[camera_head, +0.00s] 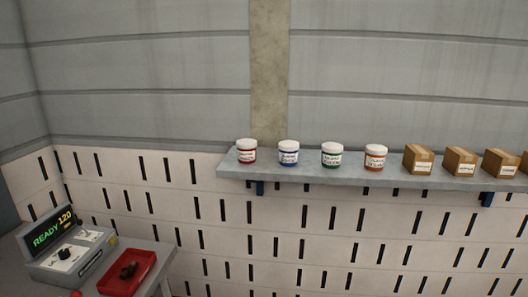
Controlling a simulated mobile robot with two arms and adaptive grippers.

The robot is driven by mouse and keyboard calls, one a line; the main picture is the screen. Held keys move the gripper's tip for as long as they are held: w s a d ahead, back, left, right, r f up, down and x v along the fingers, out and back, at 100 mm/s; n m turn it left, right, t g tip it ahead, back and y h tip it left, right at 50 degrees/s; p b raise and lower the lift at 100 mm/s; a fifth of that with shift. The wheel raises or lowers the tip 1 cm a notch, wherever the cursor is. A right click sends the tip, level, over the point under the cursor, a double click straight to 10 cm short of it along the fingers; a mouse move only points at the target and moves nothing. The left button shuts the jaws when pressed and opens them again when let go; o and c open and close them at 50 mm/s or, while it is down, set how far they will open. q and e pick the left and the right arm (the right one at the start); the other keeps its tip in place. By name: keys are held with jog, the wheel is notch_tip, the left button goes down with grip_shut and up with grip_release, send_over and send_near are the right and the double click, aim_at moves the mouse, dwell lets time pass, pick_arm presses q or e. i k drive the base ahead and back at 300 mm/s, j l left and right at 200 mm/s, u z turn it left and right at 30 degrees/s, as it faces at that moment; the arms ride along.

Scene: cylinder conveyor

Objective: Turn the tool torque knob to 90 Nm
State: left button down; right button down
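The torque control box (68,250) stands on a grey bench at the lower left. Its dark display (52,231) reads "READY 120" in green and yellow. A black torque knob (65,253) sits on the light front panel; its exact pointer angle is too small to read. A smaller switch or dial (84,234) is to its right. Neither of my grippers is in view, and nothing touches the knob.
A red tray (141,281) with small brown items lies on the bench beside the box. A red button (76,294) shows at the bottom edge. A wall shelf (300,172) holds several lidded jars (331,155) and cardboard boxes (459,162).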

aim_at(64, 254)
jog(key=u, duration=1.45)
jog(key=i+l+u, duration=0.25)
jog(key=u, duration=0.15)
jog(key=i+l+u, duration=0.15)
jog(key=l+u, duration=0.3)
jog(key=i+l+u, duration=0.15)
jog(key=l+u, duration=0.25)
jog(key=j, duration=0.1)
